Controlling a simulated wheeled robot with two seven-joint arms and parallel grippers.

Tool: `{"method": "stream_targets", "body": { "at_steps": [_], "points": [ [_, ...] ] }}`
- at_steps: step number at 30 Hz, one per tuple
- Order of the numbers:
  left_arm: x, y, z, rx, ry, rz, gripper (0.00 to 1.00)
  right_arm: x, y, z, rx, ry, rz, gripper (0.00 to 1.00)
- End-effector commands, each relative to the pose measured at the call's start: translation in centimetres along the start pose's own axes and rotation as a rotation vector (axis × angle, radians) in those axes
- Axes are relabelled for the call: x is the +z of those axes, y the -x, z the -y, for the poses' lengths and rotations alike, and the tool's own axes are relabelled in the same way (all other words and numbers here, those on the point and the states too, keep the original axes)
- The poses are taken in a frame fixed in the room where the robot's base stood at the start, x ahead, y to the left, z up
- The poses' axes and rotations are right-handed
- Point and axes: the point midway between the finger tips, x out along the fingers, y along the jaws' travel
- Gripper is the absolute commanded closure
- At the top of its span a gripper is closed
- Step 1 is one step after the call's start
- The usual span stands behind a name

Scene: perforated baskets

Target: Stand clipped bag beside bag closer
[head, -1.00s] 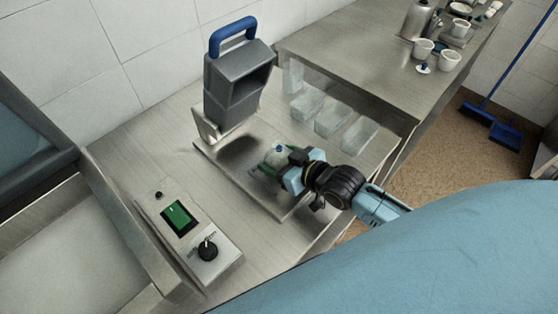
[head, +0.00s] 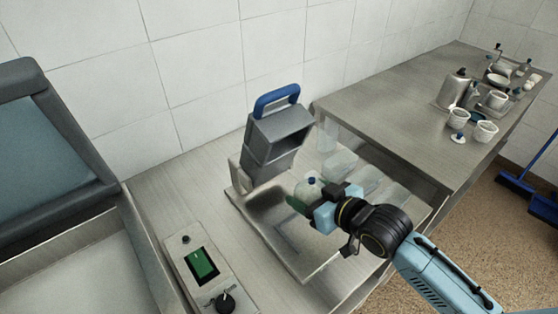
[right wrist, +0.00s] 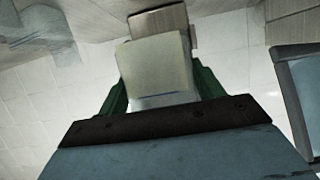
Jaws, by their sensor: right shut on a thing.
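The grey device with a blue handle (head: 275,135), which looks like the bag closer, stands at the back of a flat metal plate (head: 303,262). My right gripper (head: 303,201) is over the plate, in front of the device and a little to its right. It is shut on a pale translucent bag with a small blue top (head: 311,183). In the right wrist view the pale bag (right wrist: 157,70) sits between the green fingers. The bag's lower part is hidden in the head view, so I cannot tell whether it touches the plate. My left gripper is not in view.
Several similar translucent bags (head: 341,163) lie right of the device, beside the raised steel counter (head: 390,120). Cups (head: 485,131) and a metal pot (head: 455,88) stand on the counter.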

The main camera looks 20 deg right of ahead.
Motion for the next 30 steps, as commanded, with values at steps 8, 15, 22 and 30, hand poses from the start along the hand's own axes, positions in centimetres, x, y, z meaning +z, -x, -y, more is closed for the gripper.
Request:
{"method": "stream_targets", "body": {
  "at_steps": [8,15,22,30],
  "points": [
    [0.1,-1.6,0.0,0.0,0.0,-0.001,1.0,-0.3,-0.4,0.8,0.041,-0.012,-0.012,0.63],
    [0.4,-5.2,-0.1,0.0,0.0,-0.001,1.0,-0.5,-0.7,1.3,0.188,-0.064,-0.018,0.63],
    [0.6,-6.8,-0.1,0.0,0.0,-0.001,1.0,-0.6,0.0,0.8,0.294,-0.12,-0.006,0.63],
    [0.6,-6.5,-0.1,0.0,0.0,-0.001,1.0,-0.8,0.2,0.7,0.303,-0.12,-0.001,0.63]
  ]
}}
